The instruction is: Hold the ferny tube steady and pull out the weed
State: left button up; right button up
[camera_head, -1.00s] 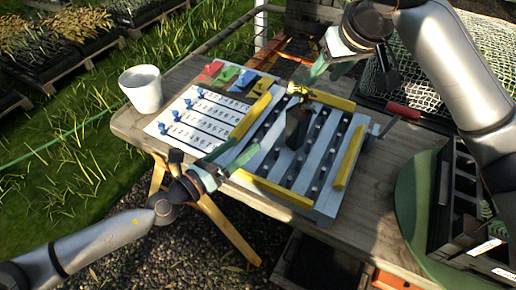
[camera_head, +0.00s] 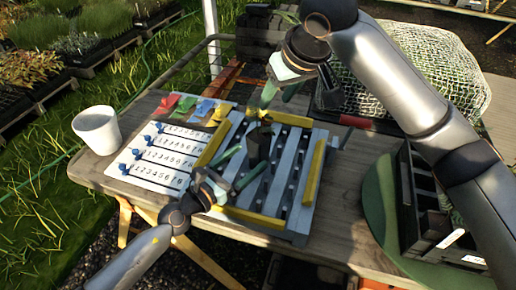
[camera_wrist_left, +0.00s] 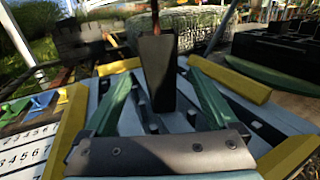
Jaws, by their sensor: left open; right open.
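The dark tube (camera_head: 258,144) stands upright in the slatted rack (camera_head: 283,200), with small yellowish growth (camera_head: 259,115) at its top. In the left wrist view the tube (camera_wrist_left: 157,75) has a reddish-brown stem rising from it; I cannot tell fern from weed there. My left gripper (camera_head: 240,168) is open, its green fingers pointing at the tube from the near left. In its wrist view the tube stands between the lines of the two fingers, with gaps on both sides. My right gripper (camera_head: 278,95) is open above the tube, close to the growth.
Yellow bars (camera_head: 313,170) edge the rack. A numbered board (camera_head: 160,157) with blue pegs and several coloured cards (camera_head: 203,107) lie left of it. A white cup (camera_head: 97,130) stands at the table's left end. A black crate (camera_head: 425,210) sits on a green round (camera_head: 380,205) at right.

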aim_at(253, 154)
pick_arm(q)
jog(key=shift+x, duration=2.6)
jog(key=shift+c, duration=0.4)
grip_shut()
